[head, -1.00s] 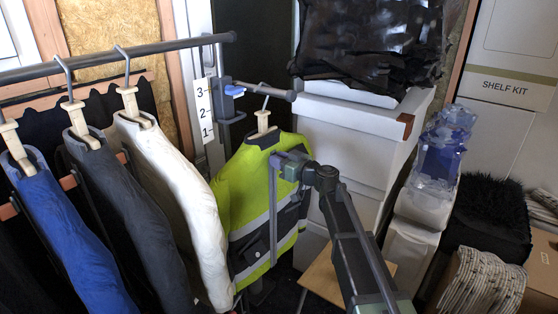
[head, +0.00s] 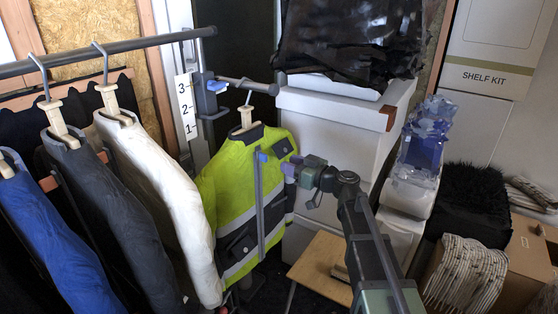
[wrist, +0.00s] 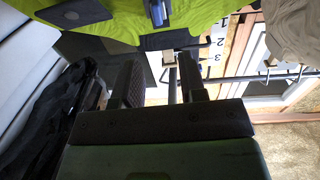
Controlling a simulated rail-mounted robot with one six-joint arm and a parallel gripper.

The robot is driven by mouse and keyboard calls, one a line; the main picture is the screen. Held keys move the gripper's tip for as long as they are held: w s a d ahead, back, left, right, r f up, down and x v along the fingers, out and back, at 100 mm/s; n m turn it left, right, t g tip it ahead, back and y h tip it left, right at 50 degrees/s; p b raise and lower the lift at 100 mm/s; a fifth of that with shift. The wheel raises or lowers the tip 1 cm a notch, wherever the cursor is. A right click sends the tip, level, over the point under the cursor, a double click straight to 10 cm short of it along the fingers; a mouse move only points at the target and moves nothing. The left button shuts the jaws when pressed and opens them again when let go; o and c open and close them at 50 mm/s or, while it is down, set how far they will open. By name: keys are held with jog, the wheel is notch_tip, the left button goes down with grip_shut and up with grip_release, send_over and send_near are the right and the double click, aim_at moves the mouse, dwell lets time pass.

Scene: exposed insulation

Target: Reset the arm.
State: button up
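My gripper (head: 288,169) is at the right edge of the yellow-green high-visibility jacket (head: 228,182), near its shoulder. In the wrist view my gripper (wrist: 158,88) shows two dark fingers apart with nothing between them. The jacket hangs on a wooden hanger (head: 246,118) from a short grey peg (head: 250,86). The jacket also fills the top of the wrist view (wrist: 105,25), beyond the fingertips. I cannot tell whether the gripper touches it.
A white (head: 166,190), a dark grey (head: 112,200) and a blue garment (head: 55,245) hang from the rail (head: 110,51) at left. White boxes (head: 325,135) stand behind my arm, with a black bag (head: 345,40) on top. A small wooden table (head: 318,262) stands below.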

dwell(0.3)
jog(key=s+d+f+m+g+h, duration=0.2)
jog(key=s+f+m+g+h, duration=0.4)
jog(key=s+f, duration=0.55)
jog(key=s+d+f+m+g+h, duration=0.2)
jog(key=s+d+h, duration=0.2)
jog(key=s+d, duration=0.2)
jog(key=s+d+f+m+g+h, duration=0.2)
jog(key=s+d, duration=0.4)
jog(key=s, duration=0.3)
jog(key=f+h, duration=0.1)
jog(key=h, duration=0.1)
jog(key=shift+s+d+f+m+g+h, duration=0.2)
jog(key=shift+f+m+g+h, duration=0.1)
jog(key=shift+m, duration=0.1)
dwell(0.9)
jog(key=shift+f, duration=0.1)
dwell(0.7)
